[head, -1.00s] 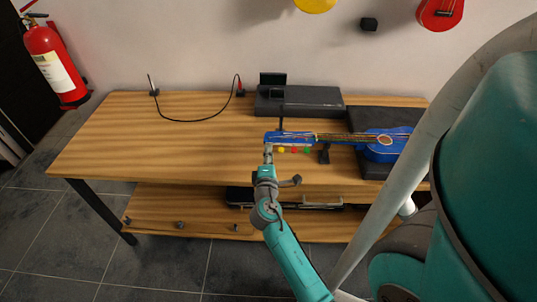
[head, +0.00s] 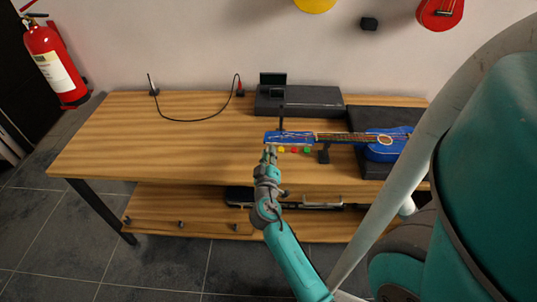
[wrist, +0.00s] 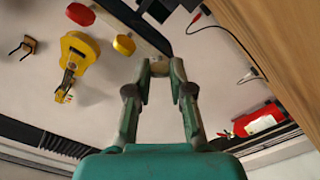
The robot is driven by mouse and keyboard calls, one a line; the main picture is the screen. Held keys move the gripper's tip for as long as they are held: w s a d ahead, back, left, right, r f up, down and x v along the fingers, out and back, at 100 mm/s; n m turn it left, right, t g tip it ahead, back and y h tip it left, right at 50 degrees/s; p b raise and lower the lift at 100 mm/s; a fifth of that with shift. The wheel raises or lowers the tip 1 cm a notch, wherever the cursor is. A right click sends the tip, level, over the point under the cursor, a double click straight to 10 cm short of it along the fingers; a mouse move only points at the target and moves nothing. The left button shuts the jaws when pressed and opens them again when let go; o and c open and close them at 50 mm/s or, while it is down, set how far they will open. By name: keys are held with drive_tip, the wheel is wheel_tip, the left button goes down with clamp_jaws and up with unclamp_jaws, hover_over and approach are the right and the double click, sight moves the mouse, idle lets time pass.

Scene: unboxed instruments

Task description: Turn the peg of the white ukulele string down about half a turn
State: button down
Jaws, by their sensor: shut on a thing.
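The blue ukulele (head: 382,152) lies on the bench with its headstock (head: 288,137) pointing left. Yellow (head: 282,149), red (head: 293,150) and green (head: 307,150) peg buttons stick out along the headstock's near side. My gripper (head: 269,151) is at the headstock's left end, left of the yellow peg. In the wrist view my gripper (wrist: 160,70) is shut on a small pale peg button (wrist: 159,68), apparently the white string's peg. The yellow peg (wrist: 124,44) and red peg (wrist: 80,14) show to its left, apart from the fingers. The white string itself is too small to make out.
A black stand (head: 324,153) supports the neck, and a dark mat (head: 370,116) lies under the body. A dark grey case (head: 300,100) with a small screen stands behind. A black cable (head: 190,119) lies at back left. The bench's left half is mostly clear.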

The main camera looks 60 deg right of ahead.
drive_tip(key=m, duration=0.4)
drive_tip(key=shift+m, duration=2.1)
drive_tip(key=c, duration=1.3)
unclamp_jaws()
drive_tip(key=v, duration=1.2)
drive_tip(key=shift+w, duration=0.1)
